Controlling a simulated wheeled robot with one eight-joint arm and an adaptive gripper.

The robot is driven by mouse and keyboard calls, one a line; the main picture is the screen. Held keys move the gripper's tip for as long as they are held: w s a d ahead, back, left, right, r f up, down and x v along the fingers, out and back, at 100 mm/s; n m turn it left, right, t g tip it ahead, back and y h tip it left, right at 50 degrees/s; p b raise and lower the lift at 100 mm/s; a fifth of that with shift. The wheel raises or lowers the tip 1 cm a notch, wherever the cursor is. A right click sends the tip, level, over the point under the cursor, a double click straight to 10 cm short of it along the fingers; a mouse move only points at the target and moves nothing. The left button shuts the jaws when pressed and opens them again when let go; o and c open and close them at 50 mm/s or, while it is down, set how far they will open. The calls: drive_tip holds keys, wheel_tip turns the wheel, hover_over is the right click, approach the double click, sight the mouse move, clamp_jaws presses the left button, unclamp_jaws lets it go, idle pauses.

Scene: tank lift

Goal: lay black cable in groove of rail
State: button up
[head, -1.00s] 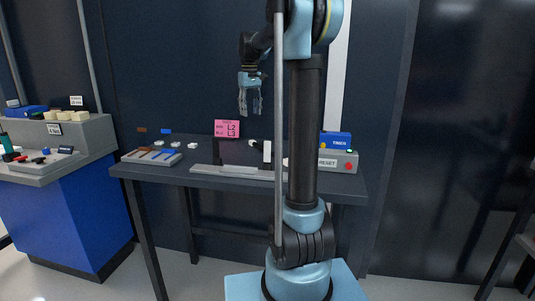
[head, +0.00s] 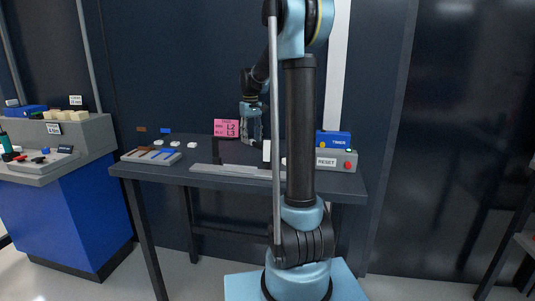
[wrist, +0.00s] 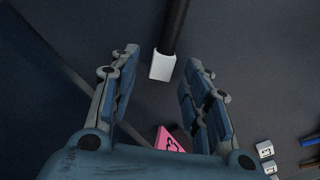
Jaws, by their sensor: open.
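The black cable (wrist: 174,25) shows in the wrist view as a thick dark length from the top edge, with a white end piece (wrist: 162,66). My gripper (wrist: 159,58) is open, with its fingers on either side of the white end and clear space to both. In the head view my gripper (head: 253,143) is low over the back of the table, near the pink card. There the cable is mostly hidden by the gripper and my arm. The light grey rail (head: 230,171) lies along the table's front; its groove is too small to make out.
A pink card (head: 227,128) stands behind the rail. A white upright block (head: 267,151) is by my arm. A grey RESET box (head: 337,160) with a blue timer (head: 334,139) stands right.

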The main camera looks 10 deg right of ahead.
drive_tip(key=shift+f, duration=0.45)
clamp_jaws()
drive_tip(key=shift+r, duration=0.1)
